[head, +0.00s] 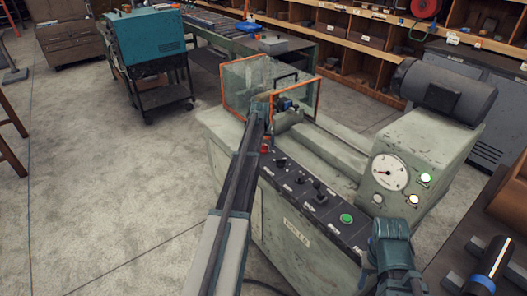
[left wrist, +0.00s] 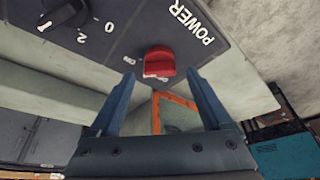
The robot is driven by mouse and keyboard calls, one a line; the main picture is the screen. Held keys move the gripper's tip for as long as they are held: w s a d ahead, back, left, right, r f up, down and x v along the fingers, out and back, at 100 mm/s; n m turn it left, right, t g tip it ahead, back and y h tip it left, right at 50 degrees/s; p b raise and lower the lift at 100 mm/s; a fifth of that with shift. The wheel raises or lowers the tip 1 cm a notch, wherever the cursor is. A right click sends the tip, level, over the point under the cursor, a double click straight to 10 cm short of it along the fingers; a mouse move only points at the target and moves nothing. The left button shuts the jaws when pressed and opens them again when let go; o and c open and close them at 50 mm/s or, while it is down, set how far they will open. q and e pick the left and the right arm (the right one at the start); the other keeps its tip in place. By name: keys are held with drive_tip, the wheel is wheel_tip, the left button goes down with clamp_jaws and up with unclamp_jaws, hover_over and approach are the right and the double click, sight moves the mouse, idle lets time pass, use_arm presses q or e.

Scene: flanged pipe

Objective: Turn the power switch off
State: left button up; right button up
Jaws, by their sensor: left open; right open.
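The red power switch (left wrist: 160,62) sits on the dark control panel (left wrist: 110,45) beside the printed word POWER in the left wrist view. My left gripper (left wrist: 160,73) is open and empty, with one blue finger on each side of the switch's near edge. I cannot tell whether either finger touches it. In the head view the red switch (head: 265,149) shows at the panel's far left end, close beside my left arm. Left finger detail is unclear there. Only part of my right arm shows at the lower right; its gripper is not visible.
The panel also has black knobs (head: 318,184) and a green button (head: 346,218). An orange-framed clear guard (head: 243,82) stands behind the switch. A gauge (head: 389,172) and grey motor (head: 444,88) are at the right. The floor left of the machine is open.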

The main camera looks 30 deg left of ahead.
use_arm(q)
drive_tip(key=shift+w+a+f, duration=0.1)
drive_tip(key=shift+w+f, duration=0.15)
drive_tip(key=shift+f, duration=0.3)
use_arm(e)
drive_tip(key=shift+f, duration=0.55)
use_arm(q)
clamp_jaws()
